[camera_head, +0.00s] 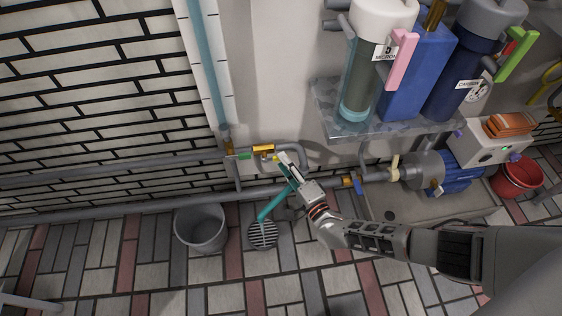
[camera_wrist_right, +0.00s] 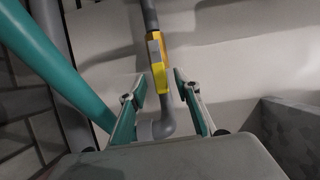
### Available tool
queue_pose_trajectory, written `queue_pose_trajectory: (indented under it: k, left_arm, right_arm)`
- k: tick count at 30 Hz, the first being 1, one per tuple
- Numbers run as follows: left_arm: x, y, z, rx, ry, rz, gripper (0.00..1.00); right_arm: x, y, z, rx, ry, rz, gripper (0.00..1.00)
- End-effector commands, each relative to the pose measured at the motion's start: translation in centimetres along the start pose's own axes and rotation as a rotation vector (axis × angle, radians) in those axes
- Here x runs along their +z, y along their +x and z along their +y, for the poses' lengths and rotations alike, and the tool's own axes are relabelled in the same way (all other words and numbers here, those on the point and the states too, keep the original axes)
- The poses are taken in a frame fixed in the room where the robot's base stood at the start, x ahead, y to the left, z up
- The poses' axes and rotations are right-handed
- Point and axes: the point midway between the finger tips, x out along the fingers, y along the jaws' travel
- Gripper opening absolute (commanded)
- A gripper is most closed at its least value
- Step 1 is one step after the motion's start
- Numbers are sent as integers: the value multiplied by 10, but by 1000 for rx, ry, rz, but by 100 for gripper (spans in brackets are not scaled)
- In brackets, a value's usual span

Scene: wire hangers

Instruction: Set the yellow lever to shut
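The yellow lever (camera_wrist_right: 159,77) shows in the right wrist view on a brass-coloured valve (camera_wrist_right: 163,47) set in a grey pipe. It looks roughly in line with the pipe there. In the head view the valve (camera_head: 263,149) sits on the upper pipe by the wall, and the lever (camera_head: 276,158) is a small yellow patch beside my gripper tips. My right gripper (camera_head: 284,157) reaches the valve from the right. In the wrist view its fingers (camera_wrist_right: 161,87) are apart, on either side of the lever's lower end, with gaps visible. I cannot tell its depth. My left gripper is out of view.
A teal pipe (camera_head: 268,209) slopes to a round floor drain (camera_head: 262,235) under my right gripper. A grey bucket (camera_head: 201,229) stands left of it. A shelf (camera_head: 385,135) with filter housings is at the right, above a blue pump (camera_head: 459,174). Wall pipes run close by.

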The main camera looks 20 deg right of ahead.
Motion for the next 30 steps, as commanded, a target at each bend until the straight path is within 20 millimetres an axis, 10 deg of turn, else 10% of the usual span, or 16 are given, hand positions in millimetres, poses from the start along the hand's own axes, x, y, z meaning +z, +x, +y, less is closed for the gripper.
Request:
queue_pose_trajectory:
  k: [14,18,30]
  left_arm:
    - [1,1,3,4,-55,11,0]
    - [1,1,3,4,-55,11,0]
    - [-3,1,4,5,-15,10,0]
  right_arm:
    - [0,16,0,0,0,0,32]
    - [0,16,0,0,0,0,0]
    - [0,17,-5,11,-31,1,0]
